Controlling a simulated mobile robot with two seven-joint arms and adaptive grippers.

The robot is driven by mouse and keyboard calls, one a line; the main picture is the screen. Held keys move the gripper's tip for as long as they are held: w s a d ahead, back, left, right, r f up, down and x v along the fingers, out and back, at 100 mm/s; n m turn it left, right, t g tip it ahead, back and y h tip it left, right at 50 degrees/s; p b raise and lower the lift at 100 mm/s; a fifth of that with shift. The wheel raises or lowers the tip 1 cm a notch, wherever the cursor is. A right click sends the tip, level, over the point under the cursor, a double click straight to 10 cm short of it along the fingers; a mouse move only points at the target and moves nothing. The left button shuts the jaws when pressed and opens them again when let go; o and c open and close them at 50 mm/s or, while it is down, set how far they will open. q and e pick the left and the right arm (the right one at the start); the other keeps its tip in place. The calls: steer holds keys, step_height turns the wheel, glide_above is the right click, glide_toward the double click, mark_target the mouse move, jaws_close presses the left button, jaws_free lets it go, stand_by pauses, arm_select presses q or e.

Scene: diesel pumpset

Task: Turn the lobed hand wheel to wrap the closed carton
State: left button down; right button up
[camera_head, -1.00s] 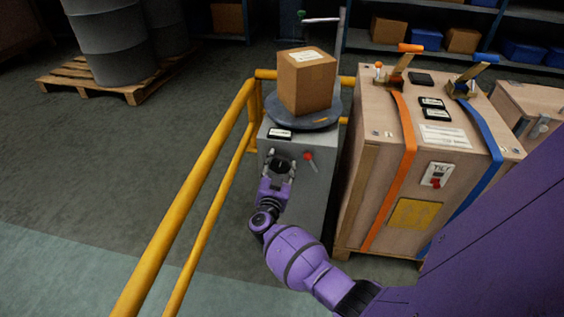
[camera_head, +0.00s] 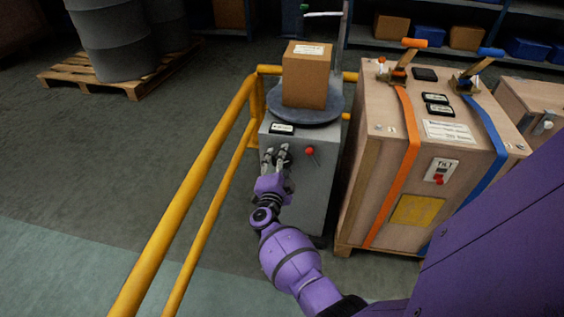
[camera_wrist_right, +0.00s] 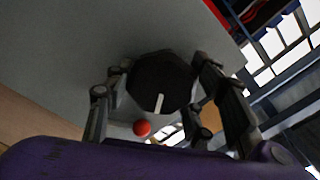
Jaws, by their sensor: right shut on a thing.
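The closed brown carton (camera_head: 305,80), with a white label on top, stands upright on the round grey turntable (camera_head: 330,110) of a grey cabinet (camera_head: 315,185). The dark lobed hand wheel (camera_wrist_right: 160,82) has a white mark and sits on the cabinet's front face. In the head view my gripper's fingers mostly hide it. My right gripper (camera_head: 276,155) is shut on the wheel, one finger on either side of it. The wrist view shows these fingers (camera_wrist_right: 158,78) around the wheel. A red knob (camera_head: 310,150) is to the right of the wheel. My left gripper is out of view.
Yellow railing (camera_head: 200,165) runs close along the left of the cabinet. A wooden crate (camera_head: 375,200) with orange and blue straps stands close on the right. Drums (camera_head: 112,45) on a pallet (camera_head: 95,85) stand farther back left. Floor left of the railing is clear.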

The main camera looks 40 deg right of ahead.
steer(key=shift+s+f+m, duration=0.15)
steer(key=shift+f+m, duration=0.1)
steer(key=shift+m, duration=0.35)
steer(key=o, duration=1.1)
steer(key=shift+d, duration=0.1)
steer(key=shift+r, duration=0.1)
steer(key=v, duration=1.2)
steer(key=shift+o, duration=0.2)
